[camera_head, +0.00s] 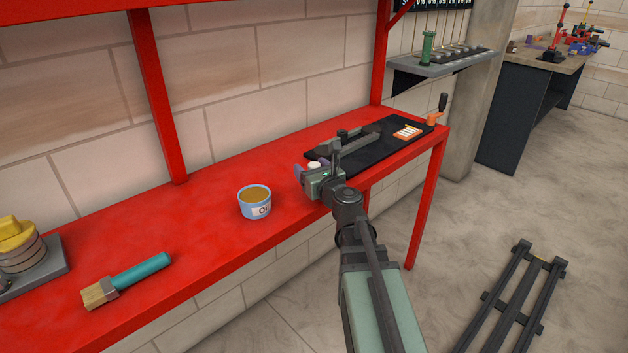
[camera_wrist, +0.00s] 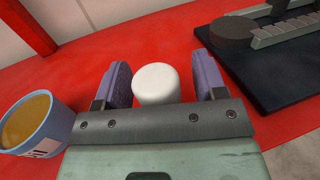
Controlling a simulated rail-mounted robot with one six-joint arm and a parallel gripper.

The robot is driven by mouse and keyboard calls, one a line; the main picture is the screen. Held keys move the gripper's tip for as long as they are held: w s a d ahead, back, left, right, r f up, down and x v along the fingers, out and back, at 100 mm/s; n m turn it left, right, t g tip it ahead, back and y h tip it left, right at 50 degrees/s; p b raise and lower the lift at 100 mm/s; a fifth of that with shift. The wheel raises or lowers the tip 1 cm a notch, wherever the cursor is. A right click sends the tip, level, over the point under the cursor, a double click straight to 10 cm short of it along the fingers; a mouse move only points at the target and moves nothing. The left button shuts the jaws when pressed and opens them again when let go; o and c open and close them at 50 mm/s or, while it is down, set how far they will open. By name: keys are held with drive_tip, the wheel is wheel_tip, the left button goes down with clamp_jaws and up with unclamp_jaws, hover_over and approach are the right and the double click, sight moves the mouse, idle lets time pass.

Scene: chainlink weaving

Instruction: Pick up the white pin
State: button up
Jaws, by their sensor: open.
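The white pin (camera_wrist: 155,83) shows its round pale top in the wrist view, between the two purple fingers of my gripper (camera_wrist: 158,84). It sits nearer the left finger, with a wider gap on the right; whether it touches the left finger I cannot tell. My gripper is open. In the head view, my gripper (camera_head: 312,172) is over the red bench near its front edge, and a small white bit of the pin (camera_head: 315,166) shows beside the fingers. The pin's lower part is hidden by my gripper.
A blue cup of brown liquid (camera_head: 255,211) stands left of my gripper. A black mat with a metal device (camera_head: 372,153) and an orange-and-white item (camera_head: 408,132) lies to the right. A brush (camera_head: 140,273) lies on the red bench (camera_head: 200,235) further left.

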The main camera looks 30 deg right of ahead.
drive_tip(key=c, duration=1)
